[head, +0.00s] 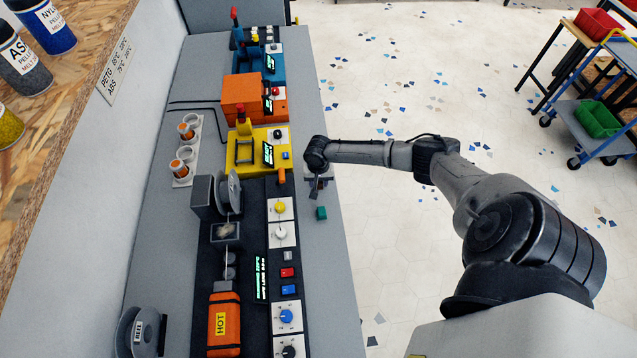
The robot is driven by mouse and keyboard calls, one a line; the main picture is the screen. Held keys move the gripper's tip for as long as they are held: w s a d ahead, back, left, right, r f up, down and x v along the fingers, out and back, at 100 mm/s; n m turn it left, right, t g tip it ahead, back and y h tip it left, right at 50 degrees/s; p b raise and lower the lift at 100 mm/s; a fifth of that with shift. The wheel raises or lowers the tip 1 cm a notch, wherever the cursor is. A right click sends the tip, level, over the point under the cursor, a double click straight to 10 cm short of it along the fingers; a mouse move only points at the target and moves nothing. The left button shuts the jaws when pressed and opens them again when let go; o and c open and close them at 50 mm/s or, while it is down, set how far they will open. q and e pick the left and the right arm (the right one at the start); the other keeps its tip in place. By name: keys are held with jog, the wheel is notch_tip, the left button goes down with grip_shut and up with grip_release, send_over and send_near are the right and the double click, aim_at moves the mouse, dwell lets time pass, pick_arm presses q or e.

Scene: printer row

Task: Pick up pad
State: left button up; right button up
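A small teal-green block (321,213), which may be the pad, lies on the grey bench top near its right edge. My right gripper (316,194) points down just beyond the block, above the same strip of bench. A small gap shows between the gripper and the block in this view. The fingers are small and seen from above, so I cannot tell whether they are open or shut. My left gripper is out of view.
The control panel (285,262) with knobs and buttons runs left of the block. An orange machine marked HOT (224,322), a spool (138,334) and a yellow machine (257,150) stand on the bench (162,228). Open floor and a blue cart (577,118) are to the right.

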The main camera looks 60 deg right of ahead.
jog(key=c, duration=0.4)
jog(key=shift+r, duration=0.1)
jog(key=shift+r, duration=0.4)
jog(key=r, duration=0.2)
jog(key=s+r, duration=0.1)
jog(key=shift+d+r+p, duration=0.15)
jog(key=shift+r+p, duration=0.2)
jog(key=shift+r, duration=0.05)
jog(key=s+r, duration=0.2)
jog(key=s, duration=0.1)
jog(key=s+d+r+p, duration=0.1)
jog(key=s+r, duration=0.1)
jog(key=s, duration=0.2)
jog(key=s+r, duration=0.2)
jog(key=s, duration=0.1)
jog(key=shift+s+d+r+p, duration=0.15)
jog(key=shift+s+d+p, duration=0.1)
jog(key=shift+d+p, duration=0.05)
grip_shut()
